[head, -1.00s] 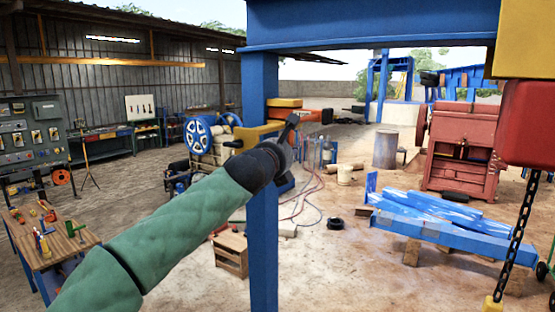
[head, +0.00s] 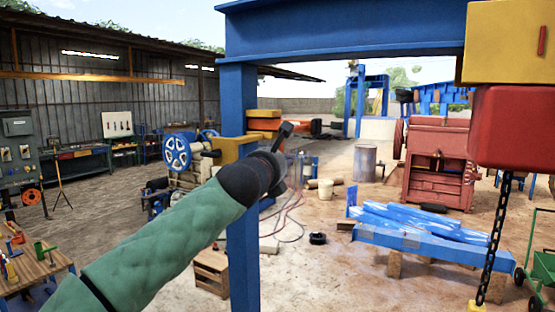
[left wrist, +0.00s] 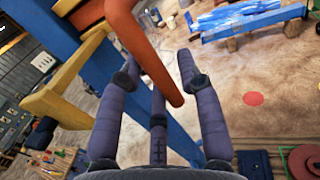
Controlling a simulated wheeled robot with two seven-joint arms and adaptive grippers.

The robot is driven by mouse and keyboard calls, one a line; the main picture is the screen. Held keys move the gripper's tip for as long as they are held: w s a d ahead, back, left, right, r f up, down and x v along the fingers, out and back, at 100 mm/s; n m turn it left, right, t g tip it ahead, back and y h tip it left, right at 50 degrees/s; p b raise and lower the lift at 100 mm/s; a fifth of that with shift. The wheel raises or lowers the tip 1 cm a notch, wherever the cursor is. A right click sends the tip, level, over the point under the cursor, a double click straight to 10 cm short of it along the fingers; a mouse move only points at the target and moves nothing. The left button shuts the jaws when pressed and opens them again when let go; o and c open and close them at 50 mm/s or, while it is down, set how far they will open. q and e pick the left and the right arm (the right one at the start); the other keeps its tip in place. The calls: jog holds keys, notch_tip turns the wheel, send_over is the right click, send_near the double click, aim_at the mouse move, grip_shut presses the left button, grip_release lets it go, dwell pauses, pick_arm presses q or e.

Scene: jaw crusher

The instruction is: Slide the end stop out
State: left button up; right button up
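An orange bar (left wrist: 150,55) with a rounded end reaches down between my left gripper's fingers in the left wrist view. It is probably the end stop, but the frames do not confirm this. My left gripper (left wrist: 160,75) is open around it, with fingers on both sides and gaps between. A yellow bracket (left wrist: 60,95) sits on the blue post (left wrist: 100,60) beside the fingers. In the head view the left gripper (head: 284,134) is in front of the post, near the yellow bracket (head: 226,152) and orange parts (head: 264,124). My right gripper is not in view.
The blue overhead beam (head: 350,38) carries a red hoist (head: 522,125) with a hanging chain (head: 497,235) at right. A red jaw crusher (head: 437,165) and blue steel pieces (head: 425,225) stand beyond. A wooden workbench (head: 35,268) is at lower left.

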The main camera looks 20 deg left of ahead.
pick_arm(q)
jog(key=shift+d+f, duration=0.25)
jog(key=shift+f, duration=0.05)
jog(key=s, duration=1.2)
jog(key=shift+d+r, duration=0.25)
jog(key=shift+d, duration=0.2)
jog(key=shift+w, duration=0.1)
